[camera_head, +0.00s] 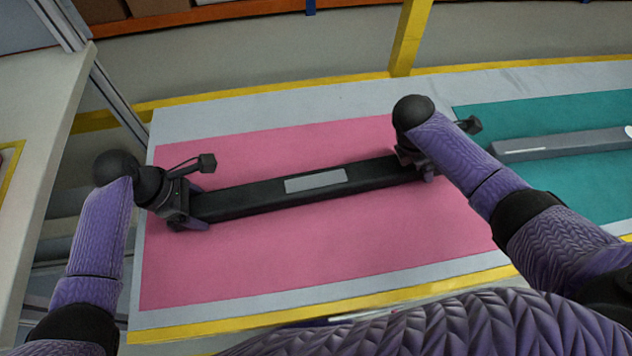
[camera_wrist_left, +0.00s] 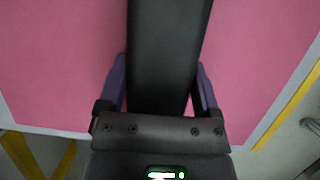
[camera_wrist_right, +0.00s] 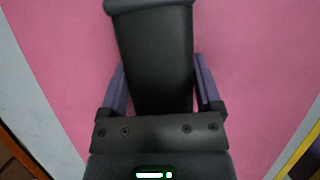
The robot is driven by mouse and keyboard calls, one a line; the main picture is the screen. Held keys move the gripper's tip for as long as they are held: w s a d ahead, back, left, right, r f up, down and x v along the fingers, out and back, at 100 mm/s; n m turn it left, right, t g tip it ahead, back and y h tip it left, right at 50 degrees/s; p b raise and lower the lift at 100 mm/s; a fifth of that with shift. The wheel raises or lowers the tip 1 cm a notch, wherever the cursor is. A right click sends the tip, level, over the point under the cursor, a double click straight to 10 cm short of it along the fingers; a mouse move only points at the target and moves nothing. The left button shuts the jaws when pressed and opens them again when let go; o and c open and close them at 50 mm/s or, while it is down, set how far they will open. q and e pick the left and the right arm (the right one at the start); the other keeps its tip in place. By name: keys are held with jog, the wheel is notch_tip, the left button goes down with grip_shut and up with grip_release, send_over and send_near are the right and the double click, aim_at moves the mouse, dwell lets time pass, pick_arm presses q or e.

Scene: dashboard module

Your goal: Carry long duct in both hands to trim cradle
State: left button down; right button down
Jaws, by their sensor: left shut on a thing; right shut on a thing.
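The long black duct (camera_head: 266,198) with a grey label plate (camera_head: 315,181) on top lies across the pink mat area in the head view. I cannot tell whether it touches the mat. My left gripper (camera_head: 196,212) is shut on its left end, and the duct (camera_wrist_left: 163,60) runs between the fingers (camera_wrist_left: 160,90) in the left wrist view. My right gripper (camera_head: 424,168) is shut on its right end, partly hidden by my forearm. The right wrist view shows the duct (camera_wrist_right: 155,60) between the fingers (camera_wrist_right: 160,90). I cannot identify the trim cradle for sure.
The pink mat (camera_head: 330,240) lies on a light table with yellow edges (camera_head: 310,310). A teal mat (camera_head: 545,110) on the right carries a grey bar (camera_head: 560,144). A yellow post (camera_head: 409,40) stands behind. A pale counter (camera_head: 35,150) is at the left.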

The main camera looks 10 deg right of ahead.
pick_arm(q)
jog(key=shift+r, duration=0.15)
pick_arm(e)
jog(key=shift+r, duration=0.1)
